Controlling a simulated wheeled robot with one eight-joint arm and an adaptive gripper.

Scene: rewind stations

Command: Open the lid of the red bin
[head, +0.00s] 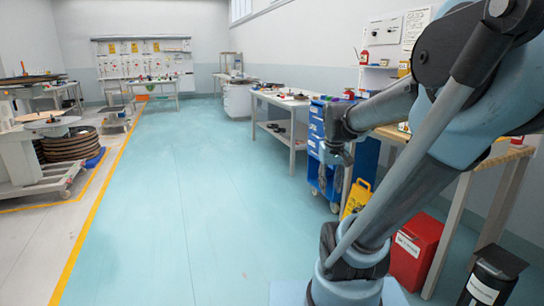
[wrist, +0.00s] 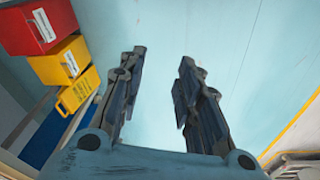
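The red bin (head: 424,240) stands on the floor beneath the wooden bench, low at the right of the head view, partly behind my arm. It has a white label on its front, and its lid looks shut. In the wrist view the red bin (wrist: 18,32) is at the top left corner, cut by the frame edge. My gripper (wrist: 160,72) is open and empty, with its two fingers apart over bare floor. In the head view my gripper (head: 336,158) hangs near the blue cart, well above the bin and to its left.
A yellow bin (wrist: 58,62) and a yellow floor sign (wrist: 78,90) are beside the red bin. A black bin (head: 490,284) is at the lower right. The bench (head: 440,240) has legs around the red bin. A blue cart (head: 318,150) stands behind. The central floor is clear.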

